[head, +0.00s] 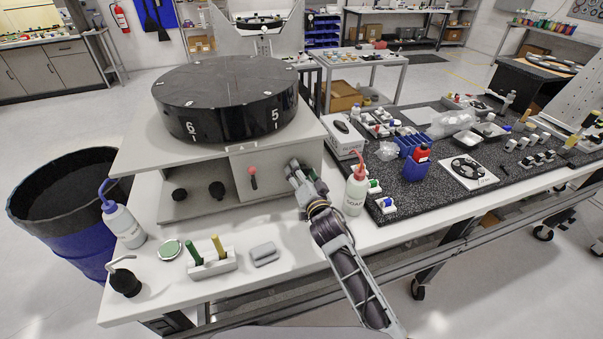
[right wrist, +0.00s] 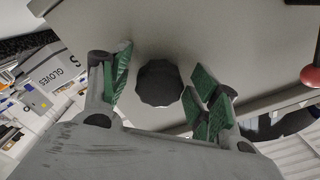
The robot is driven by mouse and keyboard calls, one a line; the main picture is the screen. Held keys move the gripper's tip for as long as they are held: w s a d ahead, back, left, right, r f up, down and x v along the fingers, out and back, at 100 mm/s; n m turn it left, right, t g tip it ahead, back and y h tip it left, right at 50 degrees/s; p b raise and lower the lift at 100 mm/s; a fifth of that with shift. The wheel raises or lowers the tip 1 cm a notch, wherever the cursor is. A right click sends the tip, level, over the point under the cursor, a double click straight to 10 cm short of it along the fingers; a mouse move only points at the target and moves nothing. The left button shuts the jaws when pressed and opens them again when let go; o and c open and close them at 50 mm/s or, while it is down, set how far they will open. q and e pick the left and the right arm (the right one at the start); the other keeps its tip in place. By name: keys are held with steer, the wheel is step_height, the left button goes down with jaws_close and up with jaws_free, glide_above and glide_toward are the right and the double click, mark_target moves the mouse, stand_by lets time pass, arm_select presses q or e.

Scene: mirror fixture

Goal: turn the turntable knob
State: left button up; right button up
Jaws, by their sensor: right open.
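The turntable (head: 225,92) is a large black disc with white numbers 6 and 5 on its side, on top of a grey housing (head: 150,150). My right gripper (head: 300,172) is at the right part of the housing front. In the right wrist view it (right wrist: 160,88) is open, with green-lined fingers either side of a black faceted knob (right wrist: 160,84). Neither side visibly touches the knob. In the head view my gripper hides that knob. A lever with a red ball (head: 252,171) is left of my gripper; the red ball also shows in the right wrist view (right wrist: 310,76). My left gripper is not in view.
Two black knobs (head: 216,189) are in the housing's recess at left. A soap bottle (head: 356,187) stands close to the right of my right arm. A glove box (head: 344,134) is behind it. A brush holder (head: 210,264) and grey block (head: 264,254) lie at the front.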

steer(key=c, duration=1)
